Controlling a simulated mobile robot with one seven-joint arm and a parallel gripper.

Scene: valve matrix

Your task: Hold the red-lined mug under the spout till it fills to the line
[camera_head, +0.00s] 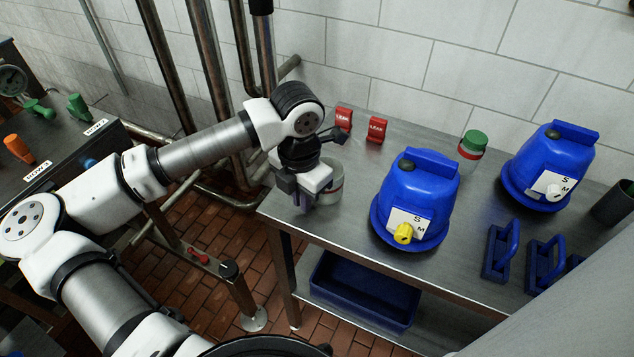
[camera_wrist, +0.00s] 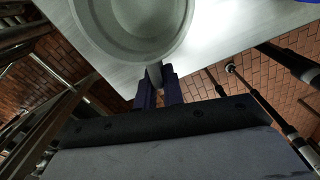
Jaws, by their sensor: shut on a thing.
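The mug (camera_head: 331,187) is pale grey with a red line around it, upright at the left end of the steel table. In the wrist view the mug (camera_wrist: 135,22) shows from above, and its inside looks empty. My gripper (camera_head: 304,201) is shut on the mug's handle (camera_wrist: 155,74); the fingers (camera_wrist: 159,88) sit on either side of it. I cannot tell whether the mug's base touches the table. To its right stands a blue dispenser (camera_head: 420,190) with a yellow spout (camera_head: 403,233). A second blue dispenser (camera_head: 548,160) has a white spout (camera_head: 555,193).
Two red LEAK signs (camera_head: 378,129) and a green-lidded jar (camera_head: 471,147) stand at the back of the table. Blue handled blocks (camera_head: 502,250) and a dark cup (camera_head: 614,203) are at the right. A blue bin (camera_head: 362,290) sits on the lower shelf. Pipes rise behind my arm.

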